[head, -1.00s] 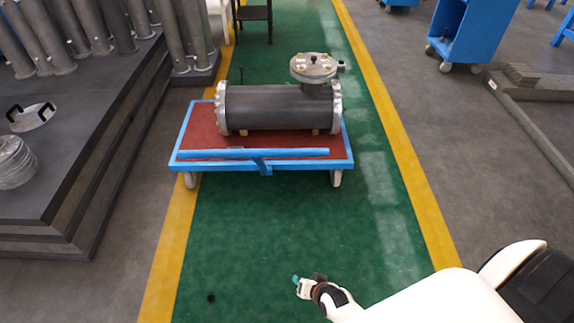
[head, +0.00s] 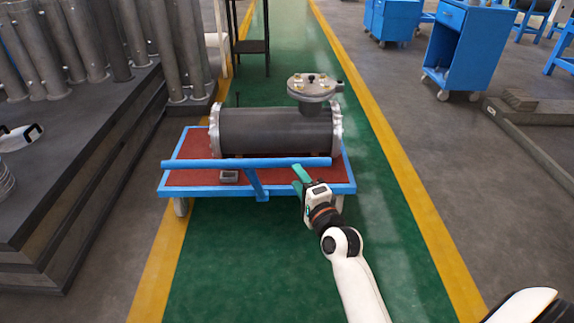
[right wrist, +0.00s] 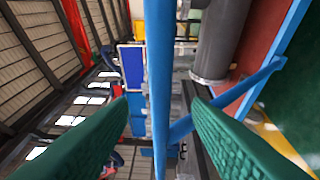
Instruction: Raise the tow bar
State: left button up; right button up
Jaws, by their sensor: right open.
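The blue tow bar is a crossbar (head: 215,163) with a short stem (head: 254,182) reaching down to the front edge of the blue-framed cart (head: 180,184). The crossbar stands above the cart's front edge. My right gripper (head: 308,177) is open at the near side of the crossbar, close to its right end. In the right wrist view the crossbar (right wrist: 160,60) runs upright in the picture between the two green fingers (right wrist: 160,105). I cannot tell whether the fingers reach around it. My left gripper is out of view.
A dark flanged shell (head: 275,130) lies on the cart's red deck. A stack of dark plates with pipes (head: 85,150) stands on the left. A blue cabinet (head: 465,50) stands back right. The green lane in front of the cart is clear.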

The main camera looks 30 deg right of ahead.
aim_at(289, 166)
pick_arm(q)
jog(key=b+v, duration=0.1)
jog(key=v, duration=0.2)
pick_arm(e)
jog(key=w, duration=0.7)
jog(key=shift+w+d, duration=0.2)
jog(key=shift+w, duration=0.1)
grip_shut()
